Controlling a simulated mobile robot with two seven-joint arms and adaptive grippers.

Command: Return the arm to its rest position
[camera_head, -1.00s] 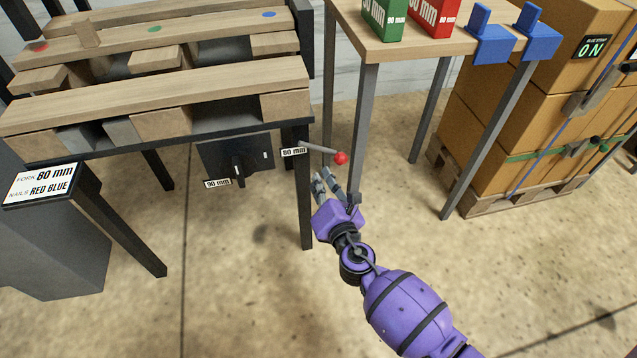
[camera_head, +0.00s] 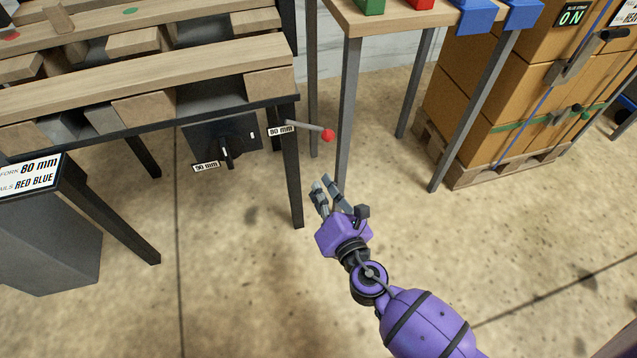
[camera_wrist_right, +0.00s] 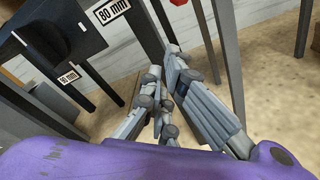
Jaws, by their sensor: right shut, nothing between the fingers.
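My right arm (camera_head: 425,325) is purple and reaches in from the lower right in the head view. Its right gripper (camera_head: 326,183) hangs over the open floor, just right of the work table's front leg and below the red-knobbed lever (camera_head: 326,135). The gripper is shut and empty, apart from the lever. In the right wrist view the grey fingers (camera_wrist_right: 168,92) are close together with nothing between them. My left gripper does not show in any view.
The work table (camera_head: 140,128) holds a wooden pallet; a dial panel (camera_head: 222,142) hangs below. A grey sign stand (camera_head: 40,240) is at left. A taller table (camera_head: 352,22) with fork boxes and blue holders stands behind. Stacked cartons (camera_head: 490,85) are at right. The front floor is clear.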

